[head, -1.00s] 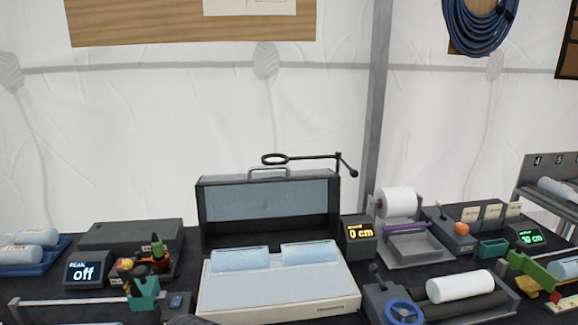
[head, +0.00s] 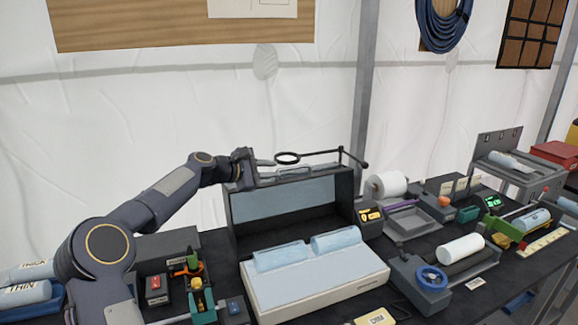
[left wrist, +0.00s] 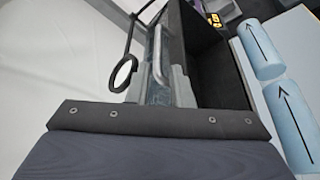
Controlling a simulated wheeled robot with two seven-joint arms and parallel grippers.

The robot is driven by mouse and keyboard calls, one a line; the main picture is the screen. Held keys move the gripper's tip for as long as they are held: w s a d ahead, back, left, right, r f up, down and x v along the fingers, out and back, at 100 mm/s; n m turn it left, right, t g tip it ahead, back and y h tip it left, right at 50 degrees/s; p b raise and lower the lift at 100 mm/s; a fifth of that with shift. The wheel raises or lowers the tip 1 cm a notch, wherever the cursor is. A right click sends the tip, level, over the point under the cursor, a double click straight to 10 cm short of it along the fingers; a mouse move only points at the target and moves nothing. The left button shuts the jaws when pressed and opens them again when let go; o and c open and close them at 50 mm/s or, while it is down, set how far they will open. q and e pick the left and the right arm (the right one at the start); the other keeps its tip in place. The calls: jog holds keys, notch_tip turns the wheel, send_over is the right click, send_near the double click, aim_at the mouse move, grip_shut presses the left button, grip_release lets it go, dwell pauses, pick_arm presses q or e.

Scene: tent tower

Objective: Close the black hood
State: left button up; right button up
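The black hood (head: 345,195) stands open behind a pale base (head: 318,285), its light panel facing forward. A metal handle (left wrist: 157,62) runs along its top. My left gripper (head: 250,168) is at the hood's top left edge. In the left wrist view its two grey fingers (left wrist: 158,88) are apart, with the handle lying along the gap between them; contact is not clear. The hood's dark inside (left wrist: 215,70) shows to their right. Two light blue rolls (head: 305,248) lie on the base in front of the hood. My right gripper is not in view.
A magnifier ring on a jointed arm (head: 288,158) sits just behind the hood's top, close to my left gripper. A "0 cm" display (head: 371,216) stands beside the hood at right. Tools in a holder (head: 196,285) stand at left.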

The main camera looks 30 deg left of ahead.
aim_at(288, 168)
pick_arm(q)
jog(key=p+x, duration=0.2)
jog(key=x, duration=0.5)
jog(key=shift+w+r+p, duration=0.1)
jog(key=shift+r+p, duration=0.05)
jog(key=shift+p, duration=0.15)
jog(key=shift+w+d+f, duration=0.1)
jog(key=shift+w+f, duration=0.1)
jog(key=shift+w, duration=0.15)
jog(key=shift+c, duration=0.3)
grip_shut()
